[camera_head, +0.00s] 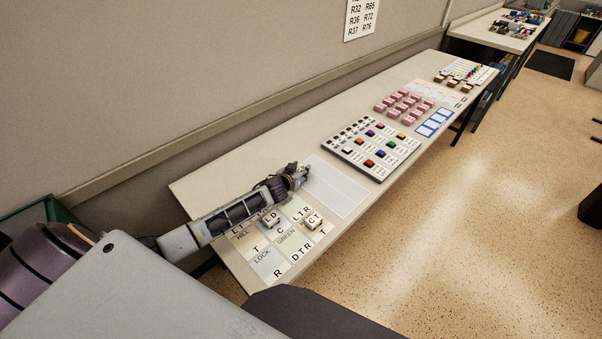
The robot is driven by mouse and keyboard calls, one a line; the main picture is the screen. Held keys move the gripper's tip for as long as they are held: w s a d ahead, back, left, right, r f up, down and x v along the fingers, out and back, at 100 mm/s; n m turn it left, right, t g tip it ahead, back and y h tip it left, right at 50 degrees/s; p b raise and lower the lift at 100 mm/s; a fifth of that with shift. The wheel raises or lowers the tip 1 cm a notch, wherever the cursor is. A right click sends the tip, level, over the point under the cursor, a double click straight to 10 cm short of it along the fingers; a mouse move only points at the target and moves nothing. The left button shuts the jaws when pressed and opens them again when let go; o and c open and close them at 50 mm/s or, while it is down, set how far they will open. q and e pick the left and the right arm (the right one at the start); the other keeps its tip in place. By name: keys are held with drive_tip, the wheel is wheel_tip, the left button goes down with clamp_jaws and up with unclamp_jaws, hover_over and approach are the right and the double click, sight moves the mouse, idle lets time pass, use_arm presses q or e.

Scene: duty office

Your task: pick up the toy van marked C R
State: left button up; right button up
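My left gripper (299,174) reaches over the table from the left and hangs by the near-left corner of a pale blank sheet. Its fingers are small and dark here, and I cannot tell if they are open or shut. A small pale block-like piece marked LD (270,220) stands on the lettered card mat (268,263), below my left forearm. Another, marked CT (314,222), stands on the mat's right part. I cannot make out a van marked C R; my arm hides part of the mat. My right gripper is out of view.
The long table (196,186) runs away to the upper right. Beyond the pale sheet (335,187) lie a grey board (352,159) with coloured pieces, pink blocks (404,100) and blue-framed cards (433,122). A wall (180,80) borders the left side; open floor (450,220) lies right.

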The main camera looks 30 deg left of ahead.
use_arm(q)
drive_tip(key=c, duration=0.5)
drive_tip(key=shift+r, duration=0.1)
wheel_tip(320, 180, up, 10)
idle(0.5)
idle(0.4)
